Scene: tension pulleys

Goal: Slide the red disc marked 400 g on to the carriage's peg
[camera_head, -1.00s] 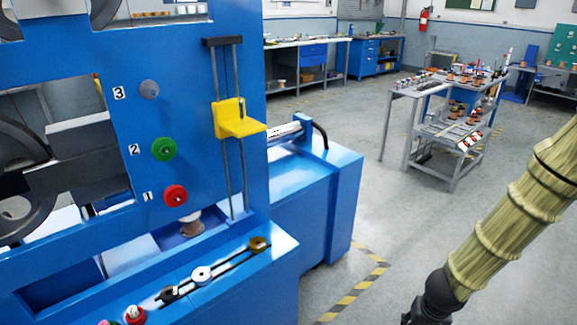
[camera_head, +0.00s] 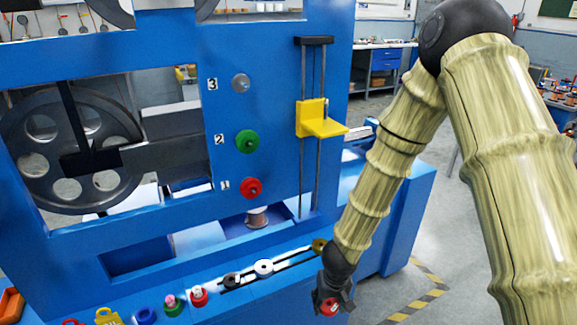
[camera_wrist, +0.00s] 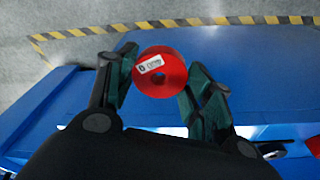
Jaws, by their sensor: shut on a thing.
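My gripper (camera_head: 333,296) is shut on a red disc (camera_head: 329,308) and holds it in front of the blue machine's ledge, at the lower middle of the head view. In the wrist view the red disc (camera_wrist: 170,84) sits between the two fingers of my gripper (camera_wrist: 160,80).
The blue machine frame (camera_head: 280,70) carries numbered grey, green and red knobs. Its front ledge (camera_head: 215,308) holds several small parts, including a white ring (camera_head: 263,267) at a slot. Striped floor tape (camera_head: 425,290) lies right of the machine.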

